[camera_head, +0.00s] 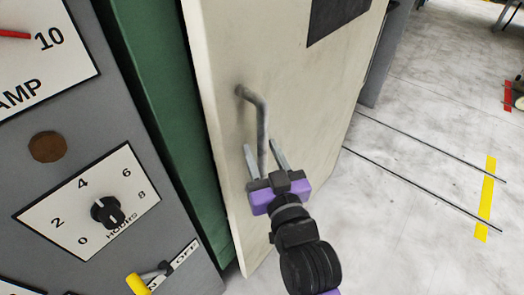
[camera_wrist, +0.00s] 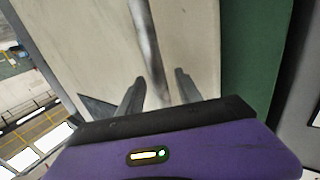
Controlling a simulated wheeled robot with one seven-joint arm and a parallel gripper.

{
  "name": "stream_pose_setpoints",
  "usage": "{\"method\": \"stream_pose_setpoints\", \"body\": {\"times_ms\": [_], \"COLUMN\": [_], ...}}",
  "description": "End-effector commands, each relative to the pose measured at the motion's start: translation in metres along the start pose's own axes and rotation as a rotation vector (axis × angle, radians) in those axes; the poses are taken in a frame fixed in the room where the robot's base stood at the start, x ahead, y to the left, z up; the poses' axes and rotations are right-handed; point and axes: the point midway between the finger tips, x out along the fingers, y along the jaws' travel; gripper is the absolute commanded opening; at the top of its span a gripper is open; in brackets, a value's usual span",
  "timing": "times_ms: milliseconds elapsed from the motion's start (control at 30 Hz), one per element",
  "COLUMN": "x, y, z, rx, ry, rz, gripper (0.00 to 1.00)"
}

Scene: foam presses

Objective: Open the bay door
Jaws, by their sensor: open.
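The bay door (camera_head: 320,110) is a cream panel with a dark rectangle near its top, right of a green frame (camera_head: 170,110) in the head view. A bent grey metal bar handle (camera_head: 263,118) stands out from its left part. My gripper (camera_head: 261,149) is open, with its two fingers on either side of the handle's lower part. In the wrist view the handle (camera_wrist: 147,42) runs down between the fingers. I cannot tell whether either finger touches it. The handle's lower end is hidden by the gripper.
A grey control panel (camera_head: 50,190) with a dial, a knob (camera_head: 107,212) and a yellow-tipped switch (camera_head: 138,284) is at the left. Two thin rails (camera_head: 425,176) and a yellow floor strip (camera_head: 485,198) lie right of the door. The pale floor there is mostly clear.

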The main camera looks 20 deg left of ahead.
Motion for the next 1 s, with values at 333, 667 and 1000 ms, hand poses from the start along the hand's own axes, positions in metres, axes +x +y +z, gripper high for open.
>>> {"method": "stream_pose_setpoints", "body": {"times_ms": [333, 667, 1000], "x": [-0.051, -0.076, -0.076], "y": [0.0, 0.0, 0.0], "z": [0.003, 0.0, 0.0], "rx": [0.001, 0.0, 0.0], "ry": [0.0, 0.001, 0.0], "rz": [0.001, 0.001, 0.0], "gripper": [0.41, 0.41, 0.41]}}
